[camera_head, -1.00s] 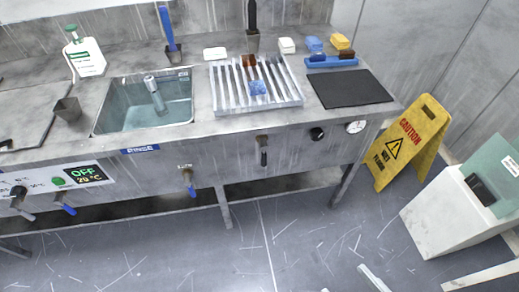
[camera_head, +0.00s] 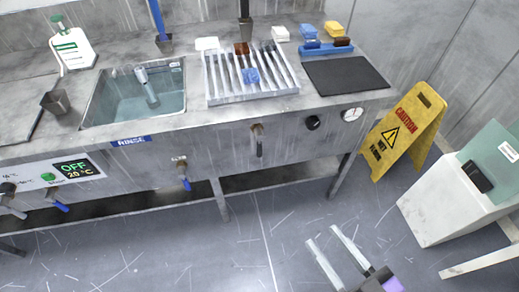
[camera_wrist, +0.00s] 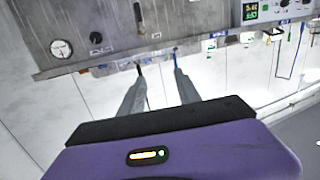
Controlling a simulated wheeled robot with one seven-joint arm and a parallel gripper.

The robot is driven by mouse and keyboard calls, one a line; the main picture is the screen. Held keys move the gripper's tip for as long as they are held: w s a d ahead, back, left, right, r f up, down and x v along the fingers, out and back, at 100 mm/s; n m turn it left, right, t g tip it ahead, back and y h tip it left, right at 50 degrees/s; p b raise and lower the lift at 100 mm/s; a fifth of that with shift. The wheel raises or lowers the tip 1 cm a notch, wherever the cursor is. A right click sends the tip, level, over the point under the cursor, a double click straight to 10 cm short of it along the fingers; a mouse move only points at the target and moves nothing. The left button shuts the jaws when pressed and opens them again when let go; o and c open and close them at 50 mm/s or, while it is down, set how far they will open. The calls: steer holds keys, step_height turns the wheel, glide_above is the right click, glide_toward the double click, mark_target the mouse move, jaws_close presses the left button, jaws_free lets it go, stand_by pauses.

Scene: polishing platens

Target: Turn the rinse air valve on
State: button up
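A valve with a dark, downward-hanging handle (camera_head: 258,143) is on the bench front below the slotted rack, left of a black knob (camera_head: 313,122) and a round gauge (camera_head: 351,114). A blue-handled valve (camera_head: 184,180) hangs below and right of the RINSE label (camera_head: 131,141). I cannot read which one is the air valve. In the wrist view the dark handle (camera_wrist: 138,14) is at the top, with the knob (camera_wrist: 96,38) and gauge (camera_wrist: 61,49) to its left. My gripper (camera_head: 321,234) is open and empty, in front of and below the bench, apart from the valves.
A yellow caution sign (camera_head: 408,136) and a pale bin (camera_head: 455,203) stand on the floor at the right. A bench leg (camera_head: 346,176) is below the gauge. A control panel (camera_head: 50,178) with more valves is at the left. The floor before the bench is clear.

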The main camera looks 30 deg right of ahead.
steer(key=w+d+f+t+b, duration=0.1)
steer(key=w+f, duration=0.2)
steer(key=w, duration=0.3)
steer(key=w+d+f+t+b, duration=0.1)
steer(key=w+f+b, duration=0.1)
steer(key=w+f, duration=0.3)
steer(key=h+b, duration=0.1)
steer(key=b, duration=0.1)
glide_toward(261, 148)
step_height(261, 148, up, 5)
steer(key=w, duration=0.1)
steer(key=shift+m+g+h, duration=0.3)
steer(key=shift+m+g, duration=0.1)
steer(key=shift+m, duration=0.2)
steer(key=w+f, duration=0.1)
steer(key=w, duration=0.2)
steer(key=w+f, duration=0.2)
steer(key=w, duration=0.1)
steer(key=w+f, duration=0.1)
steer(key=w, duration=0.3)
steer(key=shift+d+f+p, duration=0.2)
steer(key=shift+p, duration=0.15)
jaws_close()
